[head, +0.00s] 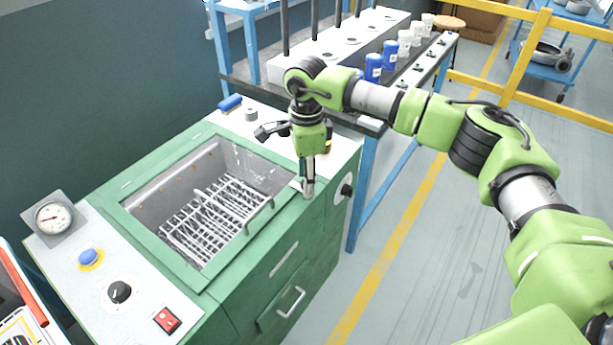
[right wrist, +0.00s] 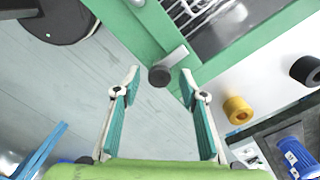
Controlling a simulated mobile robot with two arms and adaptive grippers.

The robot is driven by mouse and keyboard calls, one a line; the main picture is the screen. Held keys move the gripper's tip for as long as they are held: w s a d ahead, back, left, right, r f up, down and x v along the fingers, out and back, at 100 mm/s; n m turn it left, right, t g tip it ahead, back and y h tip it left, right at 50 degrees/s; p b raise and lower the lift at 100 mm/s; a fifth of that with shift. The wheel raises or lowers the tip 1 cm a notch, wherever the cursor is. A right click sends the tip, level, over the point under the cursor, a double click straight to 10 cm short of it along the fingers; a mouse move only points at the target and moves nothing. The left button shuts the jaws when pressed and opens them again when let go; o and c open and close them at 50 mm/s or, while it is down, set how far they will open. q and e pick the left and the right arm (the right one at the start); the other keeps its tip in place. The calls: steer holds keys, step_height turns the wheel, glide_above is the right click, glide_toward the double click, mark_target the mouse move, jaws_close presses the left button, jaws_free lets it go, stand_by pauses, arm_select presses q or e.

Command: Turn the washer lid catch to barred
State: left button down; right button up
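The green and white washer (head: 190,291) stands at the left with its basin uncovered and a wire basket (head: 205,222) inside. The lid catch, a short grey bar with a dark round knob, sits on the green rim in the right wrist view (right wrist: 172,60). In the head view the catch (head: 296,185) is partly hidden by my gripper. My right gripper (head: 308,188) points down over the rim's right corner. In the right wrist view its fingers (right wrist: 160,78) are spread, one on each side of the knob, with gaps visible. My left gripper is not in view.
A yellow knob (right wrist: 237,110) and a black knob (right wrist: 306,70) are near the catch. A gauge (head: 53,217), blue button (head: 89,257), black dial (head: 119,292) and red switch (head: 167,320) are on the near panel. A bench with blue and white cups (head: 404,42) stands behind.

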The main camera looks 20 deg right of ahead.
step_height(320, 180, up, 12)
stand_by(0.6)
